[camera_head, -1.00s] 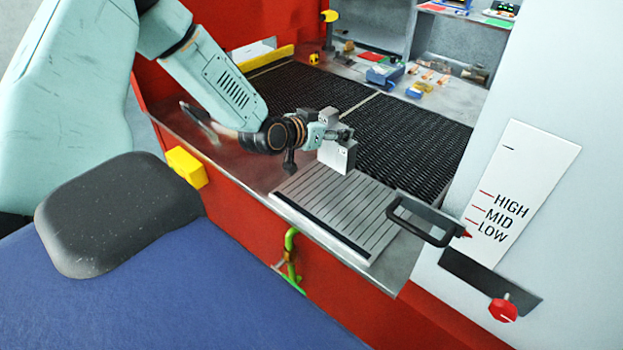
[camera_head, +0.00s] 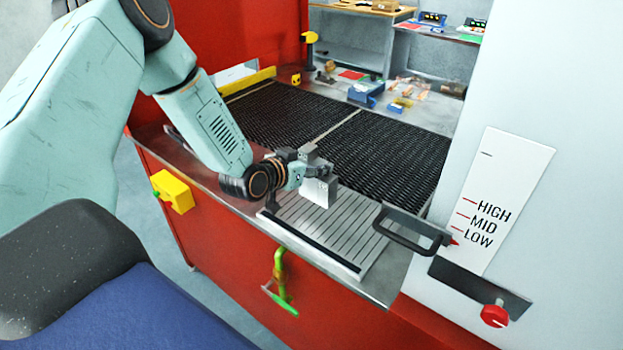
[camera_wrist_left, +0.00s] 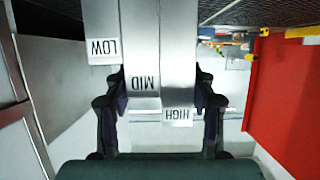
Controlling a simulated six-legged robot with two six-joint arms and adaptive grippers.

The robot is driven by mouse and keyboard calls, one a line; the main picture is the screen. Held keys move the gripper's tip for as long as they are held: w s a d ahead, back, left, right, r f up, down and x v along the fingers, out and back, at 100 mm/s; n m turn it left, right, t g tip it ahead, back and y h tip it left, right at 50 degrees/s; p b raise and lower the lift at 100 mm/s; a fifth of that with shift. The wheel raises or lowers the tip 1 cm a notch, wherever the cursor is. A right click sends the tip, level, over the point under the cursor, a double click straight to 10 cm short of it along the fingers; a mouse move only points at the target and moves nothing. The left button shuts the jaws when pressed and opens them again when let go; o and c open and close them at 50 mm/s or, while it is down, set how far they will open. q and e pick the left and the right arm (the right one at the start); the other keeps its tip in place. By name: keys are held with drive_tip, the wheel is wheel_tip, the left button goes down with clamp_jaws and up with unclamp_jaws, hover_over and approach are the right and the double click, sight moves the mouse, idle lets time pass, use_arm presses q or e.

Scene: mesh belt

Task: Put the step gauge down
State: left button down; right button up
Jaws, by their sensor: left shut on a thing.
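The step gauge (camera_head: 321,190) is a grey metal block with stepped ends. In the left wrist view the step gauge (camera_wrist_left: 143,60) shows steps marked LOW, MID and HIGH, with the lettering upside down. My left gripper (camera_head: 308,178) is shut on it; both fingers (camera_wrist_left: 160,95) press its sides in the wrist view. In the head view the gauge is over the left part of the grey slatted plate (camera_head: 335,232). I cannot tell whether its lower end touches the plate. My right gripper is not in view.
The black mesh belt (camera_head: 385,150) runs behind the plate. A black handle (camera_head: 405,238) stands at the plate's right, beside a wall with a HIGH, MID, LOW label (camera_head: 500,210). A yellow box (camera_head: 172,191) and green lever (camera_head: 279,280) are on the red front.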

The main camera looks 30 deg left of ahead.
sight(307, 180)
use_arm(q)
drive_tip(key=f, duration=0.2)
drive_tip(key=a+f, duration=0.1)
drive_tip(key=f, duration=0.1)
drive_tip(key=shift+w+f, duration=0.15)
drive_tip(key=shift+d, duration=0.35)
drive_tip(key=shift+s+b, duration=0.2)
drive_tip(key=shift+b, duration=0.1)
drive_tip(key=shift+c, duration=2.2)
unclamp_jaws()
drive_tip(key=shift+a+f, duration=0.2)
drive_tip(key=shift+a, duration=0.05)
drive_tip(key=shift+d, duration=0.15)
drive_tip(key=shift+r, duration=0.1)
